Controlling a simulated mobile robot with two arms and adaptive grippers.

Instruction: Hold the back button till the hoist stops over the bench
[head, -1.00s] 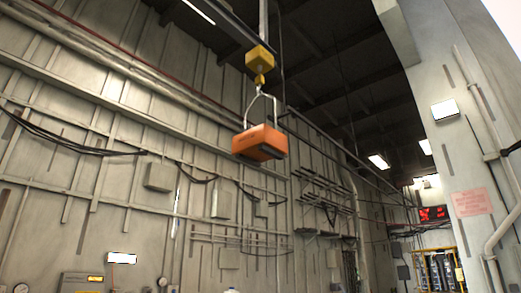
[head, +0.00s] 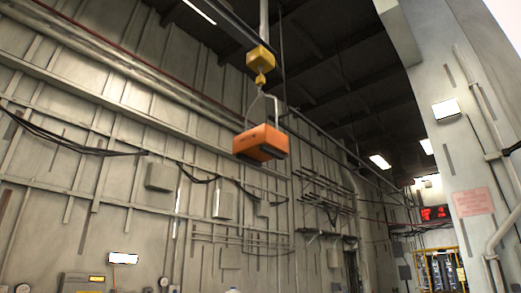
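The hoist (head: 260,57) is a yellow block high in the head view, on an overhead beam. Its hook holds an orange load (head: 261,142) by a pale bail, and the load hangs in the air in front of the panelled wall. The back button and the bench are not visible in this view. Neither of my grippers shows, so their hold on anything is hidden.
An overhead beam (head: 222,28) runs above the load. A pale pillar (head: 458,125) with a pink notice (head: 473,202) stands at the right. A red display (head: 435,212) and a yellow-framed rack (head: 440,270) are at the far right. The floor is out of view.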

